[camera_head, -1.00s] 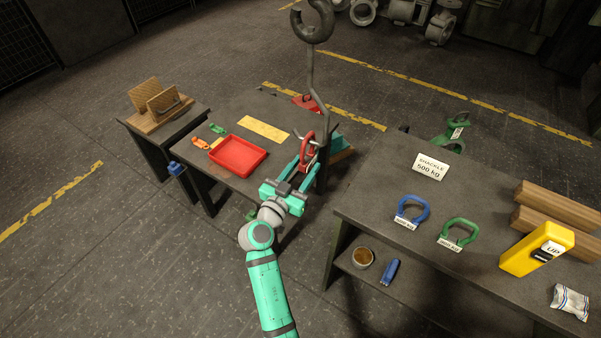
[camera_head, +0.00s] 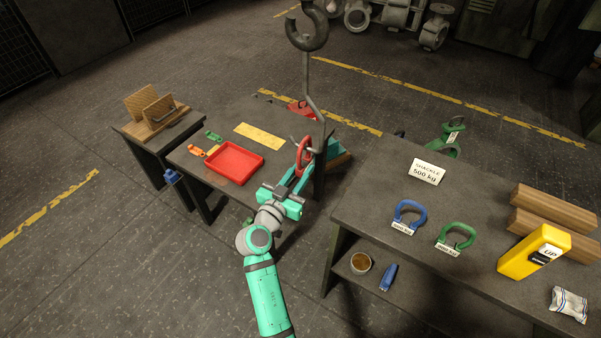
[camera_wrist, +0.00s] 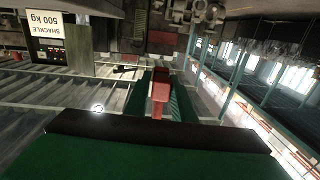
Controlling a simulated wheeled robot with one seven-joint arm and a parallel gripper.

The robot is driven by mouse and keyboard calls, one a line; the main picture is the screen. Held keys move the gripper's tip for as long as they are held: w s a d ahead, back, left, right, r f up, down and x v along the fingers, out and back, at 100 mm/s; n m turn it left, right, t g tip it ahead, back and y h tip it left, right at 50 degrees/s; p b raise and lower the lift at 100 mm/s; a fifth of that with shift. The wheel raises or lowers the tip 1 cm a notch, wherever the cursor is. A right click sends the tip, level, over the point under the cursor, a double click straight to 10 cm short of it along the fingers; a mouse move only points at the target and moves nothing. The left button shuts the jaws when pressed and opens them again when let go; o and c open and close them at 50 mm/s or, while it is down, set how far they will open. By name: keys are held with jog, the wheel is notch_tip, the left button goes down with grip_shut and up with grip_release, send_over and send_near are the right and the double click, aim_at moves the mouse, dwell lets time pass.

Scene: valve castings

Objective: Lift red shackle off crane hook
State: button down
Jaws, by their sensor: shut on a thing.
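The red shackle (camera_head: 302,158) stands upright at the lower bent end of the grey crane hook (camera_head: 307,36), which hangs on a long rod above the middle table. My gripper (camera_head: 298,176) is shut on the lower part of the red shackle, from the near side. In the wrist view the red shackle (camera_wrist: 160,92) shows as a narrow red piece between the two green fingers. The hook tip shows just left of the shackle's top. I cannot tell whether the hook still bears the shackle.
Below lies a dark table with a red tray (camera_head: 259,169) and a yellow plate (camera_head: 259,136). A right-hand bench carries a blue shackle (camera_head: 410,213), a green shackle (camera_head: 457,236), a "SHACKLE 500 kg" sign (camera_head: 427,171) and a yellow device (camera_head: 535,251). A dark post stands close right of my gripper.

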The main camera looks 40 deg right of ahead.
jog(key=shift+a+r, duration=0.1)
jog(key=shift+r, duration=0.7)
jog(key=shift+s+r, duration=0.1)
jog(key=shift+r, duration=0.45)
jog(key=shift+w, duration=0.2)
jog(key=shift+w+a, duration=0.3)
jog(key=shift+w, duration=0.35)
jog(key=shift+w+a, duration=0.3)
jog(key=shift+w, duration=0.35)
jog(key=shift+w+a, duration=0.35)
jog(key=shift+w, duration=0.25)
jog(key=shift+w+a, duration=0.35)
jog(key=shift+w, duration=0.25)
jog(key=shift+w, duration=0.1)
